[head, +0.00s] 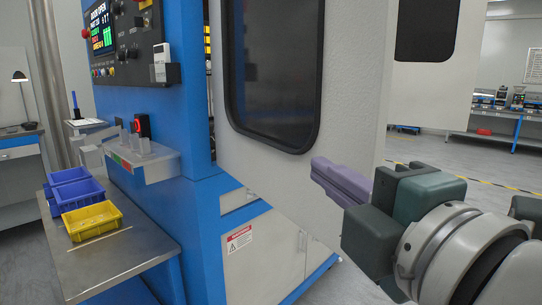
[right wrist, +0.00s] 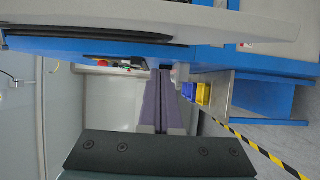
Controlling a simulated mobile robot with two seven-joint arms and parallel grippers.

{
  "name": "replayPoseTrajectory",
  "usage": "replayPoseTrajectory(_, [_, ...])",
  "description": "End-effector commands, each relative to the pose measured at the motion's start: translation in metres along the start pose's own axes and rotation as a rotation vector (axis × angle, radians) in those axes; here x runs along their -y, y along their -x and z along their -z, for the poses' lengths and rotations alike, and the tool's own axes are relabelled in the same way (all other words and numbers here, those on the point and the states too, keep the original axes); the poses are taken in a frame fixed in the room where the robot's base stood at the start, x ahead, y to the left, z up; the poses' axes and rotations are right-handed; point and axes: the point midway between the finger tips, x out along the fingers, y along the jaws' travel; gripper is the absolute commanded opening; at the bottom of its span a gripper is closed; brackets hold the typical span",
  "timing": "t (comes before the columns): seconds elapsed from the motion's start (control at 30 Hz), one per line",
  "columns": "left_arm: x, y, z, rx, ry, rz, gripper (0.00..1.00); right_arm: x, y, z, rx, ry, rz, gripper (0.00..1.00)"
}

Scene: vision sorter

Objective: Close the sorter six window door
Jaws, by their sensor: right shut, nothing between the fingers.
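The sorter (head: 165,140) is a blue machine at the left of the head view. A white door (head: 350,70) with a dark rounded window (head: 272,70) stands swung out from it. No number shows on this door, so I cannot tell if it is door six. My right gripper (head: 322,170), with purple fingers, is shut and empty in front of the door's lower part; I cannot tell if it touches. In the right wrist view the shut fingers (right wrist: 162,82) point towards the machine, and a pale panel (right wrist: 220,22) crosses the top. My left gripper is out of view.
A second white panel with a dark window (head: 427,30) stands farther right. The control panel's screen (head: 101,27) reads "DOOR OPEN". A metal table (head: 130,255) holds blue bins (head: 75,192) and a yellow bin (head: 91,221). Grey floor lies open at the right.

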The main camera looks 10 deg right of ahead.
Motion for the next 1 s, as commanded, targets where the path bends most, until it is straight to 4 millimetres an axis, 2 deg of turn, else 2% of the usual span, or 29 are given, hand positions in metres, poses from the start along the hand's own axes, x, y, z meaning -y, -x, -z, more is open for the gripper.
replayPoseTrajectory(0.03, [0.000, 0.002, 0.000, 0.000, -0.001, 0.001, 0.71, -0.002, -0.010, 0.000, 0.001, 0.001, -0.003, 0.00])
replayPoseTrajectory(0.13, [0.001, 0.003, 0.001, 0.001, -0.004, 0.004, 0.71, 0.000, -0.011, -0.019, 0.002, 0.005, 0.002, 0.00])
replayPoseTrajectory(0.3, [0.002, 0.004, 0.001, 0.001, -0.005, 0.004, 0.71, 0.000, -0.015, -0.035, 0.001, 0.002, 0.002, 0.00])
replayPoseTrajectory(0.83, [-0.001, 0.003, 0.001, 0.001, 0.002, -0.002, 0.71, 0.001, -0.016, -0.041, -0.004, 0.000, 0.001, 0.00])
replayPoseTrajectory(1.0, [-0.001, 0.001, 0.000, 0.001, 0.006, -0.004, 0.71, 0.001, -0.018, -0.054, -0.029, 0.006, 0.001, 0.00])
